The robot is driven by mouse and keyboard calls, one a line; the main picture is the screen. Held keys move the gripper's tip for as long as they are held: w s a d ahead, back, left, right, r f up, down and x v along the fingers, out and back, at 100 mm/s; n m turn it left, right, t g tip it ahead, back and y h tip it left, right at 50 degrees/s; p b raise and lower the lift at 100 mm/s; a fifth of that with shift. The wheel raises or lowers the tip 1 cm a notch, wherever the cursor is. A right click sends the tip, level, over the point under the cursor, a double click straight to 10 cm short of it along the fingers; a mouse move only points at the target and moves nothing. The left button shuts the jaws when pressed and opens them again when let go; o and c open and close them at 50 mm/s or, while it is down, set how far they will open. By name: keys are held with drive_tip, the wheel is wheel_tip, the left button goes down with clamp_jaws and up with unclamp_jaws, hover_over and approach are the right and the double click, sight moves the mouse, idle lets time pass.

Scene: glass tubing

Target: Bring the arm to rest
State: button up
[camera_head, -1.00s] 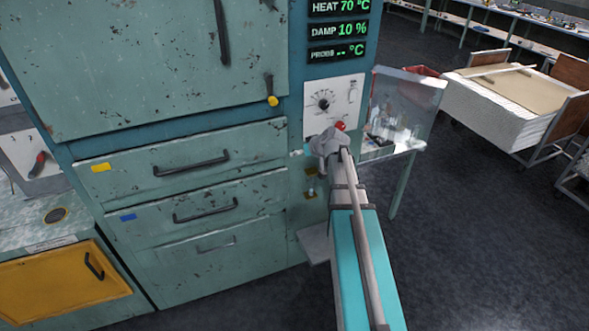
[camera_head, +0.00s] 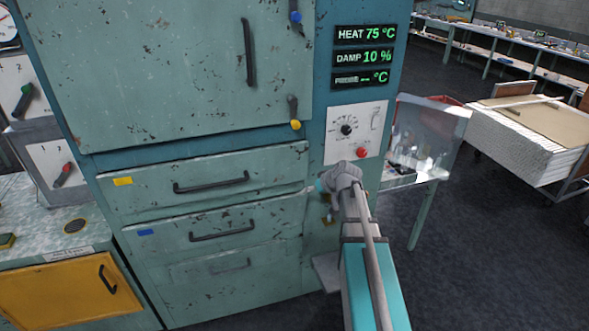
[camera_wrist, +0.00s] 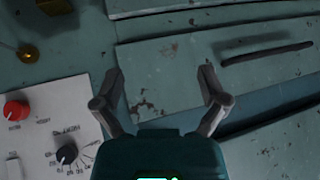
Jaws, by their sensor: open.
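My gripper (camera_wrist: 162,90) is open and empty in the wrist view, its two fingers spread in front of the teal drawer fronts. In the head view my arm (camera_head: 372,275) reaches up from the bottom, and its grey wrist is in front of the cabinet, just below the white control panel. The fingers are hard to make out there. The white panel (camera_head: 338,152) carries a black knob (camera_head: 346,130) and a red button (camera_head: 362,153). In the wrist view the red button (camera_wrist: 16,110) and black knob (camera_wrist: 67,154) lie left of the fingers, apart from them.
The teal cabinet has a large door (camera_head: 150,75), an upper drawer (camera_head: 215,182) and a lower drawer (camera_head: 220,232), all looking closed. A display (camera_head: 363,57) reads HEAT 75 and DAMP 10. A clear-sided stand (camera_head: 428,135) is right of the cabinet. Open floor (camera_head: 490,260) lies right.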

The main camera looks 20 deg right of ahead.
drive_tip(key=s+a+f+g+h, duration=0.1)
drive_tip(key=s+a+f+g, duration=0.1)
drive_tip(key=s+a, duration=0.3)
drive_tip(key=s+a+f+g+h+b, duration=0.1)
drive_tip(key=s+a+f+g, duration=0.1)
drive_tip(key=s+a, duration=0.3)
drive_tip(key=s+a+f+m+g+h+b, duration=0.1)
drive_tip(key=s+a+f+g, duration=0.2)
drive_tip(key=s, duration=0.7)
drive_tip(key=shift+s+a+g, duration=0.4)
drive_tip(key=shift+a+g, duration=0.1)
drive_tip(key=shift+a, duration=0.6)
